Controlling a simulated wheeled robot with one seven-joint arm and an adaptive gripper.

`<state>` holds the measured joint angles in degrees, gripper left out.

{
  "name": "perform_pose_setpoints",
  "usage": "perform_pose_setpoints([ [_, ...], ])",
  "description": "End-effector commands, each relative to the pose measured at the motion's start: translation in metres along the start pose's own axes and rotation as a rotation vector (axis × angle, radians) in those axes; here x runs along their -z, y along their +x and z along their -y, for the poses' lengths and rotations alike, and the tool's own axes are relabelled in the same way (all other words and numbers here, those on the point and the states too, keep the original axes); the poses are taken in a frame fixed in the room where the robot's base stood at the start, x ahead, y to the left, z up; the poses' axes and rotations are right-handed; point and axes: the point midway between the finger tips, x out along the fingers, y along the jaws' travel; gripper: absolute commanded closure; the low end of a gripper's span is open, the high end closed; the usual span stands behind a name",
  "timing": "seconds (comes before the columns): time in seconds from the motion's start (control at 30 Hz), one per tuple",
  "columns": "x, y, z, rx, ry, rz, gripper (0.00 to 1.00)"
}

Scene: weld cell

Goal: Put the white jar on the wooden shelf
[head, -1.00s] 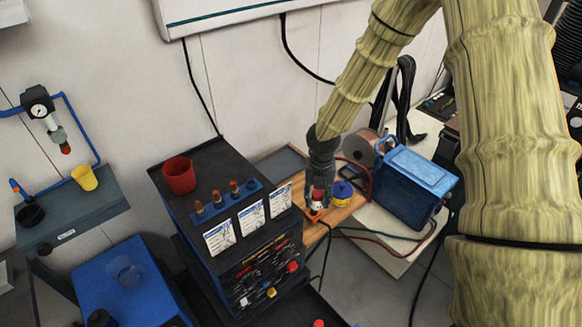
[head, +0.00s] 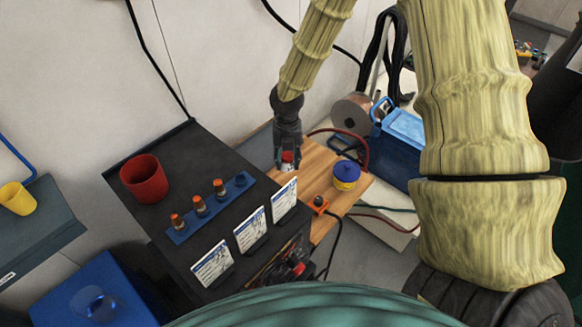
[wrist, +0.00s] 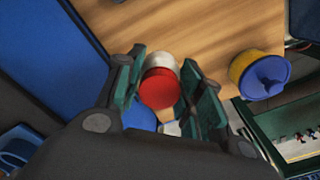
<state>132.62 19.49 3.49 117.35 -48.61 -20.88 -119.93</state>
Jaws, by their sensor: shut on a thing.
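The white jar with a red lid (wrist: 160,88) is between the two fingers of my gripper (wrist: 162,92) in the wrist view. In the head view the jar (head: 287,167) is small and partly hidden by my gripper (head: 287,158). My gripper is shut on the jar. The wooden shelf (head: 318,163) lies beside the black machine and shows behind the jar in the wrist view (wrist: 215,30). The jar appears over the shelf's left part; I cannot tell whether it touches the wood.
A yellow tin with a blue lid (head: 346,175) stands on the shelf to the right. An orange clamp with a cable (head: 319,205) sits at the front edge. The black machine (head: 180,225) with cards and a red cup (head: 145,178) borders the left. Bare wood lies between jar and tin.

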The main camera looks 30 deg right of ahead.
Motion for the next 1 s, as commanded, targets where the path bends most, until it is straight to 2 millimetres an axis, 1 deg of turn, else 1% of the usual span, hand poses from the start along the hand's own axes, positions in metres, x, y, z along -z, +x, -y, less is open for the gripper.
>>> perform_pose_setpoints([
  [0.17, 0.0, 0.01, 0.001, 0.002, 0.001, -0.001, 0.92],
  [0.5, 0.0, 0.05, 0.002, 0.002, 0.002, -0.001, 0.92],
  [0.6, 0.0, 0.058, 0.002, 0.001, 0.003, -0.001, 0.92],
  [0.8, 0.0, 0.065, 0.002, 0.001, 0.003, 0.0, 0.92],
  [1.0, 0.001, 0.085, 0.003, 0.003, 0.002, -0.002, 0.92],
])
